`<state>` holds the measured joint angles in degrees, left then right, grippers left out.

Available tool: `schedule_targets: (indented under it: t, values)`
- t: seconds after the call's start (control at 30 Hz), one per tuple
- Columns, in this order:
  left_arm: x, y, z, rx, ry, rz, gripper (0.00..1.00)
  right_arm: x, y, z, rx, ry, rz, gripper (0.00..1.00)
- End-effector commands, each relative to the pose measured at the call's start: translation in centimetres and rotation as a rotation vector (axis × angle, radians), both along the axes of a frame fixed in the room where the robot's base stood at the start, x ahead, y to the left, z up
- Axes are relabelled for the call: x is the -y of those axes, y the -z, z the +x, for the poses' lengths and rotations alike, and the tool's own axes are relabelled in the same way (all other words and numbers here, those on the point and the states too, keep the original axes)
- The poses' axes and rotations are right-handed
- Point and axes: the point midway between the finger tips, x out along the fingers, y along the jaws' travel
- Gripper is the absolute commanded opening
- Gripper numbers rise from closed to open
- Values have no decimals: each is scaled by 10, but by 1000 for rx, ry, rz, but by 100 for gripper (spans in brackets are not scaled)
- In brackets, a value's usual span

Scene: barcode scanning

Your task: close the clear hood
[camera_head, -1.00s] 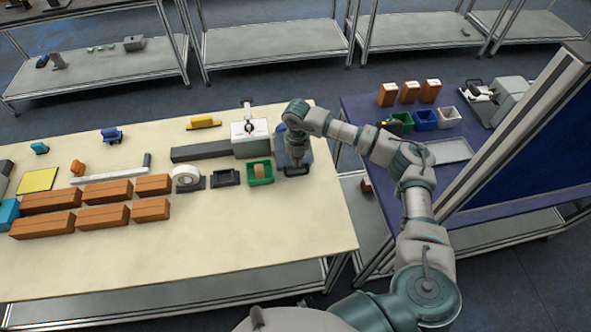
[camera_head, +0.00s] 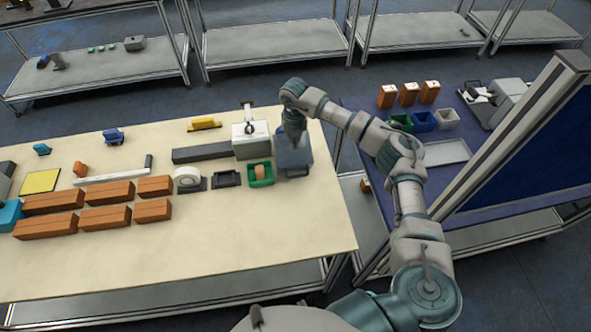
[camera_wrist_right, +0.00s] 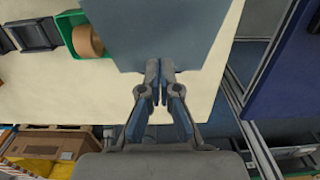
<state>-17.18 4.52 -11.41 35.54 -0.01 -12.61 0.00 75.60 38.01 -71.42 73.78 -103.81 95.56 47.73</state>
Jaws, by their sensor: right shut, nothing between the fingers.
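The hood (camera_head: 295,163) shows as a flat blue-grey panel near the right end of the cream table, beside the green bin. In the right wrist view the panel (camera_wrist_right: 170,30) fills the top middle, its near edge level with my fingertips. My right gripper (camera_head: 297,146) points down over the panel. In the wrist view its two fingers (camera_wrist_right: 160,68) are together with nothing between them. I cannot tell whether the fingertips touch the panel, or whether the hood is fully down. My left gripper is not in view.
The green bin (camera_head: 250,179) with a brown roll stands just left of the hood. A white-and-grey machine (camera_head: 250,136) stands behind it. Brown boxes (camera_head: 103,216) lie to the left. The cream table's (camera_head: 230,250) front area is clear. A blue table (camera_head: 440,192) stands at right.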

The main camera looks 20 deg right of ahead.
Motion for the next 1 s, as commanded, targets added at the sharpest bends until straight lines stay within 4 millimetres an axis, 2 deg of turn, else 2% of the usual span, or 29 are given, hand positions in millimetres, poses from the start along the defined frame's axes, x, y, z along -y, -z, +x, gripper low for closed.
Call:
schedule_targets:
  t: [0.27,0.47,0.7,1.0]
  values:
    - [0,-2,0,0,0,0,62,4,-13,20,1,1,0,0]
    - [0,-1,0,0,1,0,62,6,-15,26,1,1,0,0]
    - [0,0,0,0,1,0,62,11,-21,46,1,2,1,0]
    - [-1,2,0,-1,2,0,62,14,-24,58,1,1,1,0]
